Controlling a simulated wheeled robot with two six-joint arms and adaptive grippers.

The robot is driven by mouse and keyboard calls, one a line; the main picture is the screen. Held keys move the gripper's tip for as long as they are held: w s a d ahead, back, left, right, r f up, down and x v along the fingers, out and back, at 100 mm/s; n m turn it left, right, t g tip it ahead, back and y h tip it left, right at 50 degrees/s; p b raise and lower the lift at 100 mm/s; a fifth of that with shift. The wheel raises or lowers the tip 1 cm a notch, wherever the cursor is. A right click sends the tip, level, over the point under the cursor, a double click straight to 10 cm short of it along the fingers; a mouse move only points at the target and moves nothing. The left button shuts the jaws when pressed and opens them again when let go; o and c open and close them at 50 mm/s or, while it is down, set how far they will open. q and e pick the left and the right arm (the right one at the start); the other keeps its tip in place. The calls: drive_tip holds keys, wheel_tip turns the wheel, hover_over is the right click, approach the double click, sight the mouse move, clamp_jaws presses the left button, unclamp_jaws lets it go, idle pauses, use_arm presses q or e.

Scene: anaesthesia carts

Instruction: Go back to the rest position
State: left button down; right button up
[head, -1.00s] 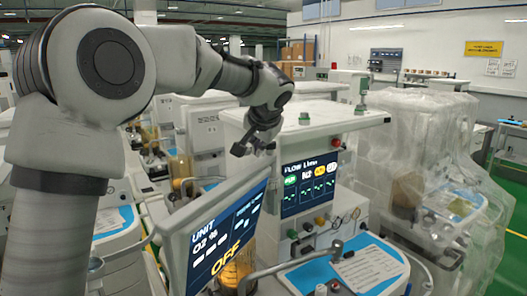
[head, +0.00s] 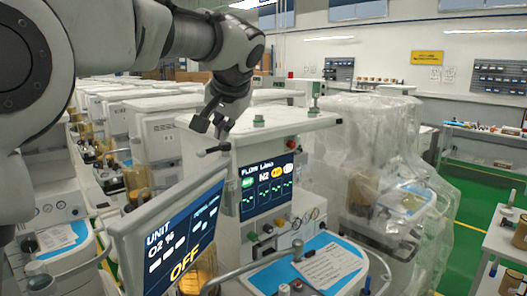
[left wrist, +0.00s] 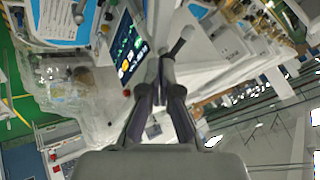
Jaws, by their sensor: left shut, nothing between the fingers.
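My left arm comes in from the upper left of the head view. Its gripper (head: 211,122) hangs at the upper left side of the anaesthesia cart, in front of the cart's white top. In the left wrist view my left gripper (left wrist: 161,80) is shut, with nothing between its fingers. The anaesthesia cart (head: 283,128) has a lit flow screen (head: 268,188) and a tilted unit screen (head: 172,240) reading OFF. My right gripper does not show in either view.
A cart under clear plastic (head: 358,150) stands right of the near cart. Several more white carts (head: 150,118) line up at the left. A white trolley (head: 503,245) is at the right edge. Green floor (head: 470,190) is free between it and the covered cart.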

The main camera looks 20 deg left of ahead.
use_arm(q)
drive_tip(key=w+d+f+m+g+h+b, duration=0.1)
drive_tip(key=d+f, duration=0.1)
drive_tip(key=f, duration=1)
drive_tip(key=w+d+f+m+h, duration=0.1)
drive_tip(key=d+f+h, duration=0.15)
drive_tip(key=f, duration=1.05)
drive_tip(key=w+d+f+g+h+b, duration=0.1)
drive_tip(key=d+f, duration=0.2)
drive_tip(key=f, duration=0.9)
drive_tip(key=s+d+f+g+h+b, duration=0.1)
drive_tip(key=s+f, duration=0.5)
drive_tip(key=f, duration=0.4)
drive_tip(key=s+d+f+g, duration=0.15)
drive_tip(key=s+f, duration=0.35)
drive_tip(key=f, duration=0.5)
drive_tip(key=s+f, duration=0.4)
drive_tip(key=s, duration=0.4)
drive_tip(key=s+f+n+b, duration=0.1)
drive_tip(key=s+f, duration=0.4)
drive_tip(key=s, duration=0.3)
drive_tip(key=s+f+n+g+b, duration=0.1)
drive_tip(key=s+f, duration=0.3)
drive_tip(key=s, duration=0.4)
drive_tip(key=shift+s+d+f, duration=0.15)
drive_tip(key=shift+s+d, duration=0.05)
drive_tip(key=shift+s, duration=0.2)
